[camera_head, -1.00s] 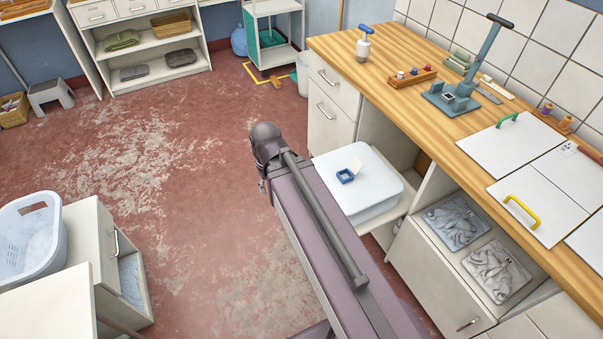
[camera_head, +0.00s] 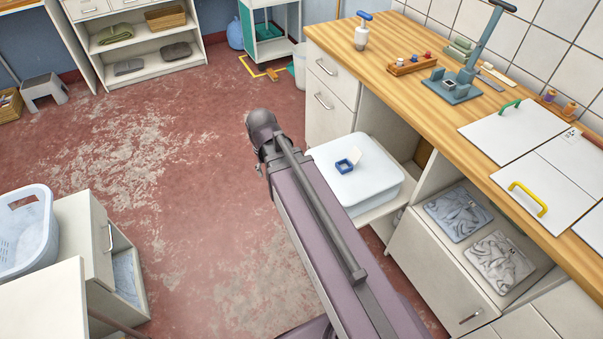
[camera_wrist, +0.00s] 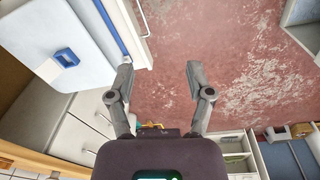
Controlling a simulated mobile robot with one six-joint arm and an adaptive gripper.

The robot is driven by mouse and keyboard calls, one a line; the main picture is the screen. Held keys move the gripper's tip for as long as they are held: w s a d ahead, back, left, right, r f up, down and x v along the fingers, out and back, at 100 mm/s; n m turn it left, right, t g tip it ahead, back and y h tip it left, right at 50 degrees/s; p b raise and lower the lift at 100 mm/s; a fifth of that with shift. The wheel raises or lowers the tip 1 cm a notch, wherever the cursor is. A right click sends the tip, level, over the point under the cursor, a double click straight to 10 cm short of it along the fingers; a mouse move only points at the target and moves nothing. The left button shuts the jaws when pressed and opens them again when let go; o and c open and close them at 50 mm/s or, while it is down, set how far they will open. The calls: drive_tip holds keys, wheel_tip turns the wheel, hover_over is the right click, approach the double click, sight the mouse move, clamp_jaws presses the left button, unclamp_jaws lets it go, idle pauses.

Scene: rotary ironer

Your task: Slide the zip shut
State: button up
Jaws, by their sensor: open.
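I cannot make out a zip for certain in either view. A plump white rounded case or bag (camera_head: 352,188) lies on a pulled-out shelf under the counter, with a small open blue box (camera_head: 345,166) on top. In the wrist view the white case (camera_wrist: 80,20) is at upper left, with the blue box (camera_wrist: 66,57) on it. A blue strip (camera_wrist: 110,32) runs along a white edge there; I cannot tell whether it is a zip. My gripper (camera_wrist: 159,74) is open and empty over the red floor, right of the case and apart from it. The head view does not show its fingers.
The wooden counter (camera_head: 400,95) carries a blue-grey press stand (camera_head: 465,85) and white boards with handles (camera_head: 530,185). Below, an open compartment holds two folded packets (camera_head: 458,213). A white laundry basket (camera_head: 24,232) stands left. The red floor between is clear.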

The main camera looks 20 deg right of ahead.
drive_tip(key=w+d+f+m+t+h+b, duration=0.1)
drive_tip(key=w+d+f+m+h+b, duration=0.2)
drive_tip(key=w+d+f+m+b, duration=0.7)
drive_tip(key=w+d+f+b, duration=0.5)
drive_tip(key=w+f+b, duration=0.3)
drive_tip(key=w, duration=0.1)
drive_tip(key=shift+w+f+m+t+h+b, duration=0.2)
drive_tip(key=shift+f+m+t+h+b, duration=0.1)
drive_tip(key=shift+f+m+b, duration=0.1)
drive_tip(key=shift+d, duration=0.1)
drive_tip(key=shift+f, duration=0.15)
drive_tip(key=b+x, duration=1.2)
drive_tip(key=x, duration=0.1)
drive_tip(key=shift+d+f+b, duration=0.1)
drive_tip(key=shift+f+b, duration=0.2)
drive_tip(key=shift+b, duration=0.05)
clamp_jaws()
